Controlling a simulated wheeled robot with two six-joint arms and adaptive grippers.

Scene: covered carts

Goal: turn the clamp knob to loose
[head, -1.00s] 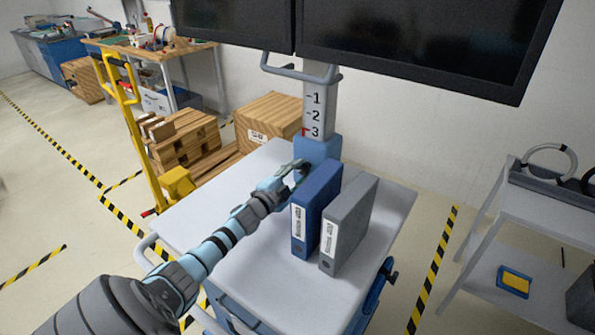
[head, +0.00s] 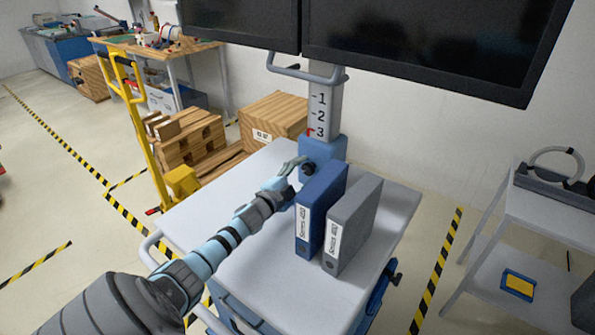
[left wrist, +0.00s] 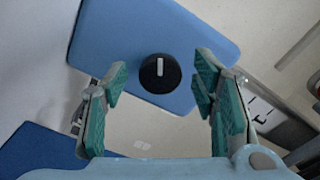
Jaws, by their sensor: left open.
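The clamp knob (left wrist: 160,73) is round and black with a white mark that points along the picture's vertical in the left wrist view. It sits on the blue clamp block (left wrist: 205,40) at the foot of the post. In the head view the knob (head: 309,168) shows dark on the block (head: 325,152), just beyond my left gripper (head: 299,168). In the left wrist view my left gripper (left wrist: 162,88) is open, one finger on each side of the knob in the picture, touching neither side. My right gripper is not in view.
A blue binder (head: 318,213) and a grey binder (head: 350,228) stand upright on the white cart top (head: 240,265), close right of my left arm. Dark monitors (head: 420,45) hang above on the scaled post (head: 322,105). A wooden crate (head: 275,118) stands behind the cart.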

